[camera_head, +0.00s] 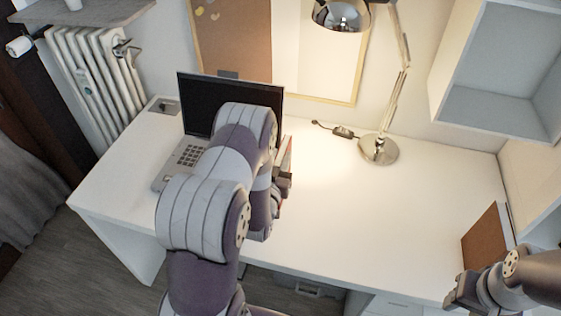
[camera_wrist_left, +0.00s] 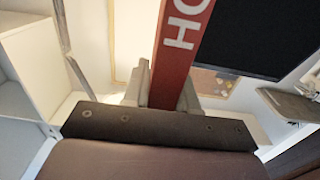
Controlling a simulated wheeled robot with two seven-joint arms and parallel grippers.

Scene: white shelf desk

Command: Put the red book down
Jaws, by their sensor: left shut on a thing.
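The red book (camera_head: 287,160) shows only as a thin strip beside my left arm in the head view, above the white desk (camera_head: 350,210) and to the right of the laptop. In the left wrist view its red spine (camera_wrist_left: 183,50) with white letters stands up between the fingers. My left gripper (camera_head: 283,182) is shut on the book; its fingers also show in the left wrist view (camera_wrist_left: 163,92). My arm hides much of the book and gripper in the head view. My right gripper (camera_head: 456,294) is at the lower right, by the desk's front right corner; its jaw opening is unclear.
An open laptop (camera_head: 230,100) stands on the left of the desk, partly behind my arm. A desk lamp (camera_head: 379,150) stands at the back with a cable beside it. A brown upright panel or book (camera_head: 486,238) is at the right end. The desk's middle is clear.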

